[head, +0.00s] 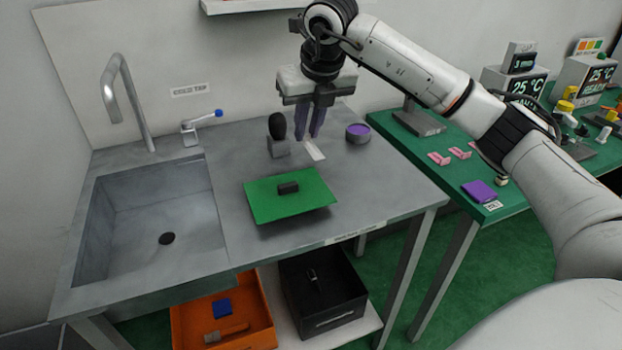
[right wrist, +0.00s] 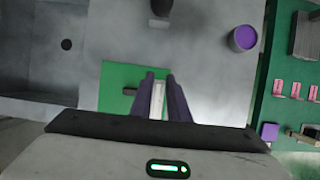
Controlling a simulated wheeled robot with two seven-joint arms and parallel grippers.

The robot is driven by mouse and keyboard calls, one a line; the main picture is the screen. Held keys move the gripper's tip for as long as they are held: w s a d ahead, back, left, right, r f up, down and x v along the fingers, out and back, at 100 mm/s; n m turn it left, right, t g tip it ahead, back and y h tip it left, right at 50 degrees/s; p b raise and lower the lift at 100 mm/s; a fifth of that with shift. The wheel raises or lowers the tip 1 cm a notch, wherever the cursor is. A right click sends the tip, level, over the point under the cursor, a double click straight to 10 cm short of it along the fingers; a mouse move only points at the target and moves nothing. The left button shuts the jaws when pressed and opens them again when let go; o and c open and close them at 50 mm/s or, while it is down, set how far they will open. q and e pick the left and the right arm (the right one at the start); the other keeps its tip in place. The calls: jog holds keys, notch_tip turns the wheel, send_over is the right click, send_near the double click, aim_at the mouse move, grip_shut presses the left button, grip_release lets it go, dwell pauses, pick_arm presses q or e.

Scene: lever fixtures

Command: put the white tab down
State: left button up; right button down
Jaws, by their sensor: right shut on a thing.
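My right gripper (head: 309,137) is shut on the white tab (head: 315,149), which hangs below its purple fingers behind the green board. In the right wrist view the white tab (right wrist: 158,98) shows as a pale strip between the two fingers (right wrist: 160,76). In the head view the tab looks close to the grey worktop (head: 232,158); I cannot tell whether it touches. My left gripper is not in view.
A green board (head: 262,207) with a dark block (head: 288,188) lies in front. A grey block with a black knob (head: 277,127) stands left of the gripper, a purple-topped round pot (head: 358,133) right. The sink (head: 150,215) is at left.

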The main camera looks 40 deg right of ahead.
aim_at(309, 144)
notch_tip(309, 144, down, 5)
jog(key=shift+f, duration=0.2)
notch_tip(309, 144, down, 3)
jog(key=shift+s+r, duration=0.1)
jog(key=shift+f, duration=0.45)
jog(key=shift+f, duration=0.2)
jog(key=c, duration=1.7)
grip_release()
jog(key=shift+o, duration=0.2)
jog(key=shift+r, duration=0.1)
